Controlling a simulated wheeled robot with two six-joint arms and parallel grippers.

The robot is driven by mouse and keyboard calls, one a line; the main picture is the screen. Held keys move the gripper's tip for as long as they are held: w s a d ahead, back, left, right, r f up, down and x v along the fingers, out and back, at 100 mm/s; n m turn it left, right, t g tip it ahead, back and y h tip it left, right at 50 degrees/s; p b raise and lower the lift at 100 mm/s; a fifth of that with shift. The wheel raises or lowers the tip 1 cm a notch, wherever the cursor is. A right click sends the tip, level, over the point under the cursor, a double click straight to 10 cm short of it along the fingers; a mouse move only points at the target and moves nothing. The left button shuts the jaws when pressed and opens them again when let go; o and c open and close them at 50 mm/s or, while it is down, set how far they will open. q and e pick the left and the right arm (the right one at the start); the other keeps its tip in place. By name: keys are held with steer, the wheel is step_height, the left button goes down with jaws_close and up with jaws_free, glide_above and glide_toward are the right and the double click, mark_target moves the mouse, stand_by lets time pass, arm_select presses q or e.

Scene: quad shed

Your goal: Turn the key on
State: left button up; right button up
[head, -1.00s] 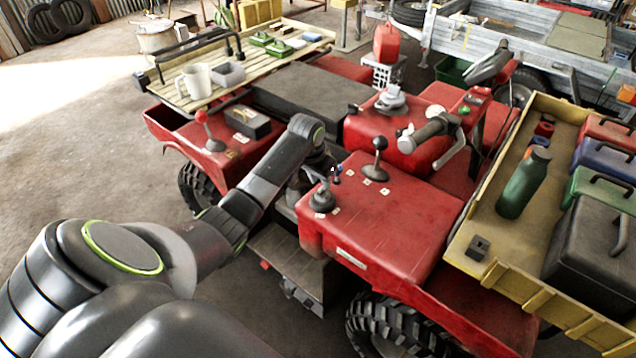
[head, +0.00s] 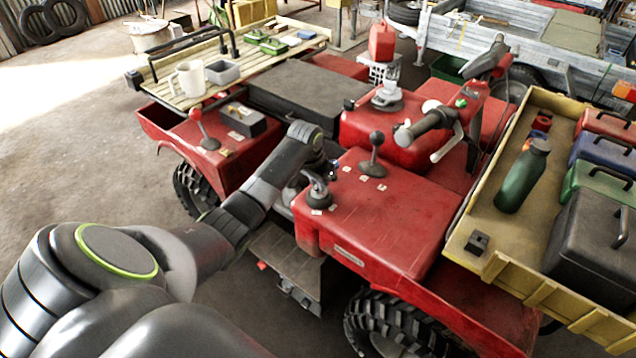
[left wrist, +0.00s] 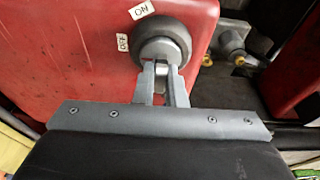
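In the left wrist view, a grey round key switch (left wrist: 165,38) sits on a red panel. A white OFF label (left wrist: 122,42) is at its left and an ON label (left wrist: 141,10) above it. A small pale key (left wrist: 161,70) stands out from the switch, mostly hidden by the fingers. My left gripper (left wrist: 161,72) has its two fingers close together on either side of the key and appears shut on it. In the head view my left arm reaches to the near-left corner of the quad's red cover (head: 390,215), where its wrist hides much of the grip. My right gripper is out of view.
A black-knobbed lever (head: 375,140) and a handlebar grip (head: 428,124) rise from the quad. A wooden rack (head: 170,90) holds a mug (head: 188,80) and a grey box. A yellow tray (head: 480,225) at right holds a green bottle (head: 522,180) and cases.

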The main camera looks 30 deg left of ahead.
arm_select(q)
steer(key=shift+m+h+p, duration=0.3)
steer(key=shift+m+p, duration=0.05)
steer(key=shift+m, duration=0.85)
jaws_close()
steer(key=shift+m+h, duration=0.3)
steer(key=shift+m, duration=1)
